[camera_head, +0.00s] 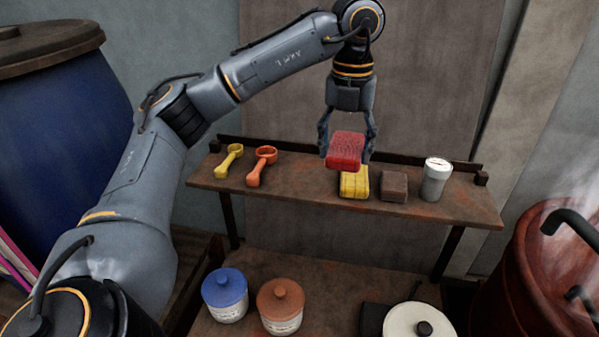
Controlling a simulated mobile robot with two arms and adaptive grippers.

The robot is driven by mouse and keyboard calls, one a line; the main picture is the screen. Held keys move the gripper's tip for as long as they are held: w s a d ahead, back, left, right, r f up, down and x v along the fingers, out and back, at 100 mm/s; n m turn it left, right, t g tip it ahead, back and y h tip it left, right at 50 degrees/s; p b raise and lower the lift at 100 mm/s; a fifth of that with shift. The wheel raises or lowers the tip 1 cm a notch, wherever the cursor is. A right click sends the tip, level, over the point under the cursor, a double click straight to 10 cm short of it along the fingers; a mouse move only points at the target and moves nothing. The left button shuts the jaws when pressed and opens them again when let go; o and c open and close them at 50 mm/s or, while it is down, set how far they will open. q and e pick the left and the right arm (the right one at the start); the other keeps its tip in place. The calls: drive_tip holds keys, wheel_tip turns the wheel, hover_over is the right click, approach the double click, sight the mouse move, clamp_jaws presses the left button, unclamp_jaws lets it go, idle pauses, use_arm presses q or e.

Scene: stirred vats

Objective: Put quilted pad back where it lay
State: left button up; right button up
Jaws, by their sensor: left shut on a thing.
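My left gripper (347,140) points down over the shelf and is shut on a red pad (345,151) with a quilted-looking surface. The red pad is held above the shelf (290,184), over and slightly behind a yellow pad (354,184), and overlaps its top edge in the view. I cannot tell how large the gap between the two is. A brown pad (394,187) lies on the shelf just right of the yellow one. My right gripper is not in view.
A yellow scoop (228,161) and an orange scoop (262,166) lie on the shelf's left. A grey, white-topped cup (435,180) stands at its right. Lidded jars (225,295) stand below. A blue vat (60,120) is left, a steaming red vat (535,270) right.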

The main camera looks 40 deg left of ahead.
use_arm(q)
drive_tip(key=shift+w+a+r+n, duration=0.1)
drive_tip(key=shift+w+a+n, duration=0.15)
drive_tip(key=shift+a+n, duration=0.05)
drive_tip(key=s+a+f, duration=0.1)
drive_tip(key=a+f, duration=0.2)
drive_tip(key=a, duration=0.4)
hover_over(289, 185)
drive_tip(key=d, duration=0.1)
wheel_tip(289, 185, down, 5)
drive_tip(key=shift+d+r+p, duration=0.1)
drive_tip(key=shift+p, duration=0.3)
drive_tip(key=shift+a+f, duration=0.35)
drive_tip(key=shift+f, duration=0.15)
drive_tip(key=f+p, duration=0.2)
drive_tip(key=f, duration=0.1)
drive_tip(key=shift+s+a, duration=0.1)
drive_tip(key=shift+a, duration=0.2)
drive_tip(key=shift+f, duration=0.35)
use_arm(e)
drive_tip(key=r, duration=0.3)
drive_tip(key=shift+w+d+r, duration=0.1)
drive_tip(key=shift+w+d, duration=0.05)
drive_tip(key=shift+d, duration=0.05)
use_arm(q)
drive_tip(key=shift+d, duration=0.1)
